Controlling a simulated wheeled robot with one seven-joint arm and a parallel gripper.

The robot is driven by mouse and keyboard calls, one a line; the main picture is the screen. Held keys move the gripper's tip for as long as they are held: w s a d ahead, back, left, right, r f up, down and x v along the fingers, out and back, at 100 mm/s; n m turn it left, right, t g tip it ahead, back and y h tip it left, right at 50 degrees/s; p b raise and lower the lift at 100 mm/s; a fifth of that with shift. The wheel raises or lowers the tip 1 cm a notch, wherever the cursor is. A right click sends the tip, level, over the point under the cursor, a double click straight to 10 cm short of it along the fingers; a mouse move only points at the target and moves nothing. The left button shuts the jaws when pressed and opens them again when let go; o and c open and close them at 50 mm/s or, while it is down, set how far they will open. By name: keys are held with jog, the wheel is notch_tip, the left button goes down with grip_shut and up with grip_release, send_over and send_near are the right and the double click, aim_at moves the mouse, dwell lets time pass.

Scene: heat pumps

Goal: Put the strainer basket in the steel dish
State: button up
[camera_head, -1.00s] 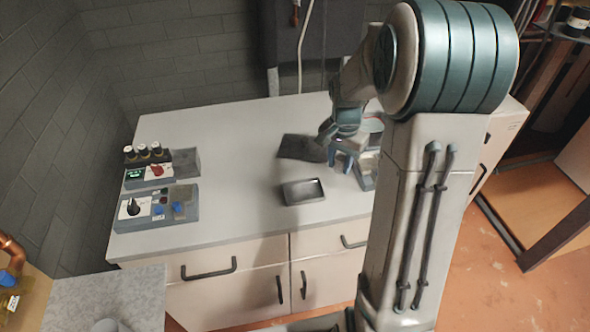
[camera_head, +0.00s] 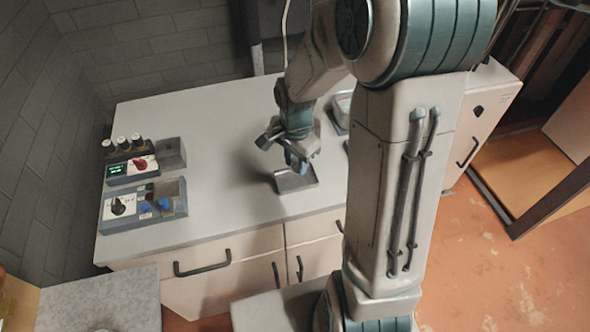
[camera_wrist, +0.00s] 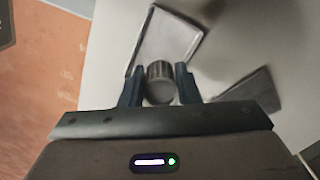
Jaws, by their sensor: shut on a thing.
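The steel dish (camera_head: 305,182) is a shallow grey rectangular tray on the worktop, partly hidden behind my gripper in the head view. In the wrist view the dish (camera_wrist: 168,36) lies just ahead of my fingertips. My gripper (camera_wrist: 159,84) is shut on the strainer basket (camera_wrist: 159,72), a small dark ribbed cylinder between its two fingers. In the head view my gripper (camera_head: 296,164) is above the dish's far side, and the basket is too hidden there to make out. The wrist view shows the basket at the dish's near edge; its height above it is unclear.
Control boxes with knobs (camera_head: 143,203) stand at the left of the worktop (camera_head: 200,125). A pale-rimmed tray (camera_head: 341,108) lies to the right, partly behind my arm. A dark flat piece (camera_wrist: 243,98) lies beside the dish. The worktop between boxes and dish is clear.

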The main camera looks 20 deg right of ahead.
aim_at(295, 172)
jog(key=shift+a+f, duration=0.1)
jog(key=shift+f, duration=2)
jog(key=shift+f, duration=0.15)
jog(key=o, duration=0.7)
